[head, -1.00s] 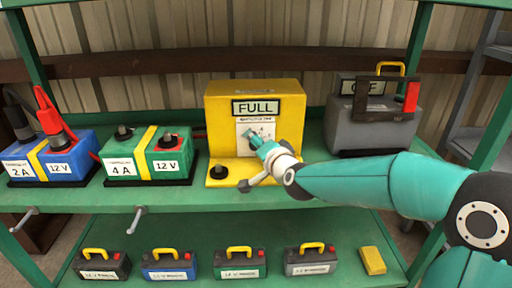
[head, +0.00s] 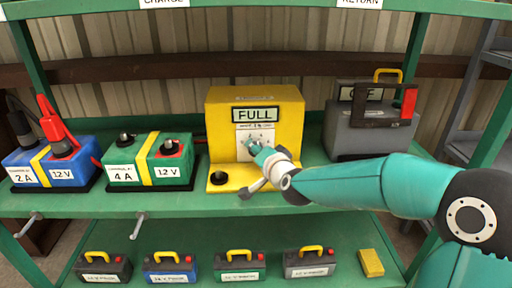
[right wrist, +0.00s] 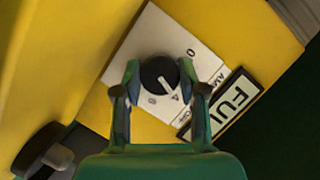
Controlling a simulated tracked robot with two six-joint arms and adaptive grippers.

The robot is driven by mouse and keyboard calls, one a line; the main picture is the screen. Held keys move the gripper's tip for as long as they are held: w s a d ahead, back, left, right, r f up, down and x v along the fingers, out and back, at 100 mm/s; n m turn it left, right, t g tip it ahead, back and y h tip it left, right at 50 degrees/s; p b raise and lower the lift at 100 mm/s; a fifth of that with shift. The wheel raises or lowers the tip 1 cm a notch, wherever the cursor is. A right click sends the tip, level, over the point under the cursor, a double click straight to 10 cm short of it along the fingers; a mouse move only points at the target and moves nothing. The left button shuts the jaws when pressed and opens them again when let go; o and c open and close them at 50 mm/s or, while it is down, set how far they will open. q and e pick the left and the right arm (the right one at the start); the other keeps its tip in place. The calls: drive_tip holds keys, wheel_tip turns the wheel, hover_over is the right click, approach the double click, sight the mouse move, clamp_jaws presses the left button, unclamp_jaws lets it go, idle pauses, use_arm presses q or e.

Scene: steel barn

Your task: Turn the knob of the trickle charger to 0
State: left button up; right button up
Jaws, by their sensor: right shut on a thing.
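The yellow charger (head: 227,125) stands in the middle of the upper shelf with a "FULL" sign (head: 255,114) and a white dial plate (head: 242,137) on its front. Its round black knob (right wrist: 160,75) with a white pointer line shows in the right wrist view. The pointer faces lower right, toward a mark that looks like 4; the 0 mark (right wrist: 190,52) is at upper right on the plate. My right gripper (right wrist: 161,82) is shut on the knob, one finger on each side; it covers part of the dial in the head view (head: 258,150). My left gripper is out of view.
A blue 2 A box (head: 75,172) and a green 4 A box (head: 148,170) stand left of the charger. A grey unit (head: 370,142) stands at right. A black button (head: 219,177) sits on the charger's foot. Several small batteries (head: 240,264) and a yellow block (head: 371,262) occupy the lower shelf.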

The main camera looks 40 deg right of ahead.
drive_tip(key=n+p, duration=0.1)
drive_tip(key=p, duration=0.3)
drive_tip(key=r+n+g+h+p, duration=0.1)
drive_tip(key=n+p, duration=0.1)
drive_tip(key=p, duration=0.3)
drive_tip(key=shift+a+g+p, duration=0.15)
drive_tip(key=shift+g+p, duration=0.15)
drive_tip(key=n+g+h+p, duration=0.1)
drive_tip(key=n+p, duration=0.1)
drive_tip(key=p, duration=0.2)
drive_tip(key=n+g+h+p, duration=0.1)
drive_tip(key=n+h+p, duration=0.1)
drive_tip(key=p, duration=0.3)
drive_tip(key=shift+w+a+f+n, duration=0.15)
drive_tip(key=shift+w+n, duration=0.05)
drive_tip(key=shift+n, duration=0.5)
drive_tip(key=shift+f+n+g+h+p, duration=0.1)
drive_tip(key=shift+n+g+h+p, duration=0.2)
drive_tip(key=shift+n+h+p, duration=0.5)
drive_tip(key=shift+w+a+f+n+h+p, duration=0.1)
drive_tip(key=shift+n+h+p, duration=0.3)
drive_tip(key=shift+n+p, duration=0.4)
drive_tip(key=o, duration=1.1)
drive_tip(key=shift+f, duration=0.1)
drive_tip(key=shift+o, duration=0.2)
